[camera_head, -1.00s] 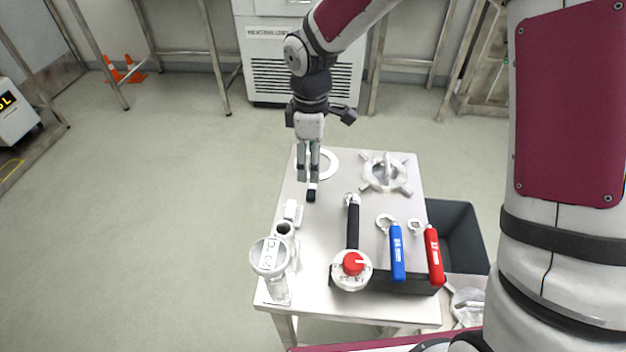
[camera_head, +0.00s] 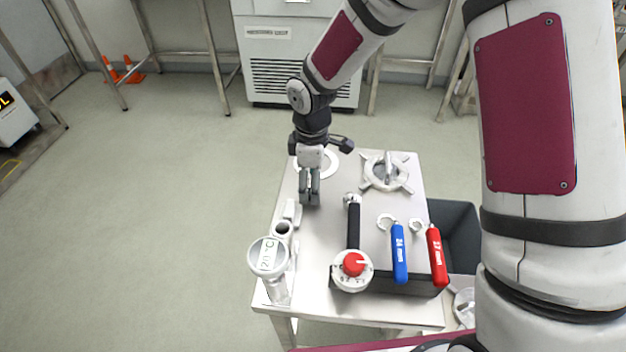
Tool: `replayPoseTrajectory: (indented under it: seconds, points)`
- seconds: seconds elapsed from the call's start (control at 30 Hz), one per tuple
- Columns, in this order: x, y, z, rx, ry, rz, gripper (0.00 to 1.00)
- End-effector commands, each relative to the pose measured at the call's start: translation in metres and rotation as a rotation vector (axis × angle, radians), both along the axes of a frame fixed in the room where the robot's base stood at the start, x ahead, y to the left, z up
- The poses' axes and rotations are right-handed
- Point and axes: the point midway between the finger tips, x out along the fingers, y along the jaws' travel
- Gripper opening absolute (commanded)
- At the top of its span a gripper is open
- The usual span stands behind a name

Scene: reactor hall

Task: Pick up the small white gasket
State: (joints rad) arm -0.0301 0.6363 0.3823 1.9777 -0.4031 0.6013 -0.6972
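A flat white ring (camera_head: 331,163), which looks like the gasket, lies at the back left of the metal table. My gripper and wrist cover part of it. It is the only loose flat ring I can make out. My gripper (camera_head: 310,203) points down over the left part of the table, in front of the ring in the picture. Its fingers are close together with a thin dark line between them. I cannot tell whether they touch the table or hold anything.
The metal table (camera_head: 325,230) also holds a grey-white handwheel (camera_head: 385,172), a black-handled tool (camera_head: 353,225), a blue wrench (camera_head: 399,255), a red wrench (camera_head: 437,256), a red-knobbed part (camera_head: 352,266) and a white gauge (camera_head: 268,257). A dark bin (camera_head: 455,225) stands to the right.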

Motion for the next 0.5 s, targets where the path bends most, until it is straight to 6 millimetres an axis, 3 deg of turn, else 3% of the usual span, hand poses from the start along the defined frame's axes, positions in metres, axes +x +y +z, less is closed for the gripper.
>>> replayPoseTrajectory:
  seconds: [0.03, 0.23, 0.5]
  points:
    - [0.0000, 0.0000, 0.0001, 0.000, 0.000, 0.000, 0.52]
    - [-0.0001, -0.0001, 0.0000, 0.000, 0.000, 0.000, 0.06]
    - [-0.0004, -0.0003, -0.0006, -0.001, 0.001, 0.000, 0.05]
